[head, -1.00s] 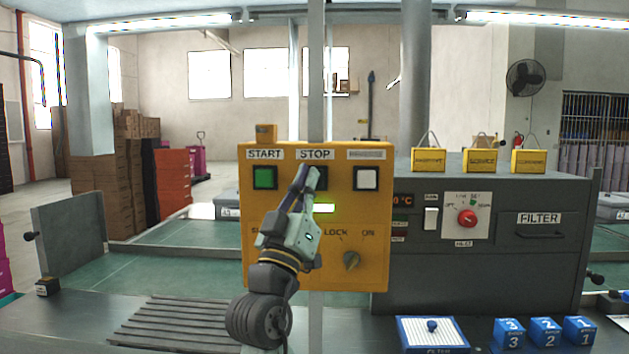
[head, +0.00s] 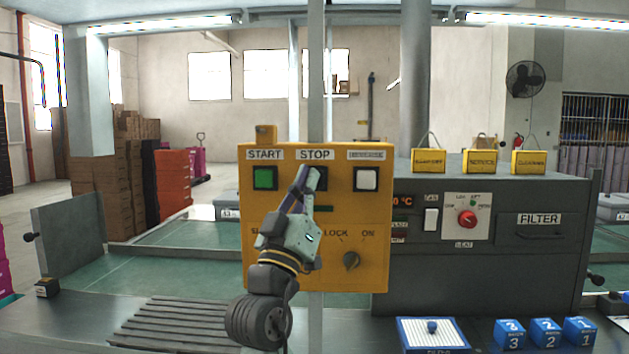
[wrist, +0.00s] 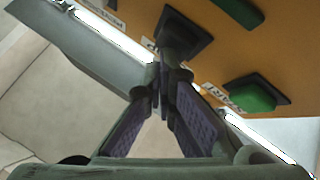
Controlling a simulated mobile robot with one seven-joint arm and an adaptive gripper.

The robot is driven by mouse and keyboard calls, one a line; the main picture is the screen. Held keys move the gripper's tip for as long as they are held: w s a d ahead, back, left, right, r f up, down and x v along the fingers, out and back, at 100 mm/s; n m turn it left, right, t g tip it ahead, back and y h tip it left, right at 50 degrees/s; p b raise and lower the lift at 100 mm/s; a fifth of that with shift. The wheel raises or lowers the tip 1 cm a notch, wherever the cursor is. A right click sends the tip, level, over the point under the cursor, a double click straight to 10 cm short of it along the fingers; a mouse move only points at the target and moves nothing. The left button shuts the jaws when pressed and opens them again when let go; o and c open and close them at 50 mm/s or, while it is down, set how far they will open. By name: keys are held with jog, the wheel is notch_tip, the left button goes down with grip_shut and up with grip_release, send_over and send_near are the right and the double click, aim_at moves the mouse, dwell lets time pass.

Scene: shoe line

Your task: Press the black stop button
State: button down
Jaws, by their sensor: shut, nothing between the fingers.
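The black stop button (head: 321,178) is on the yellow control panel (head: 376,240), under the STOP label (head: 314,154). My gripper (head: 309,176) is shut and empty, its fingertips in front of the button and hiding its left part. In the wrist view the shut fingertips (wrist: 168,58) meet the lower edge of the black button (wrist: 178,28). They look to be at it; I cannot tell how far it is pressed in. The small indicator bar (head: 324,209) below the button is dark green and unlit.
The green start button (head: 264,178) is left of the stop button, and a white button (head: 366,179) is to its right. A grey machine (head: 480,270) with a red knob (head: 467,218) stands to the right.

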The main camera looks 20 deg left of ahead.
jog(key=shift+s+d, duration=0.15)
jog(key=shift+s, duration=0.45)
jog(key=shift+s+d, duration=0.25)
jog(key=shift+s, duration=0.55)
jog(key=shift+s+d, duration=0.2)
jog(key=shift+s, duration=0.6)
jog(key=shift+s+d, duration=0.25)
jog(key=shift+s, duration=0.55)
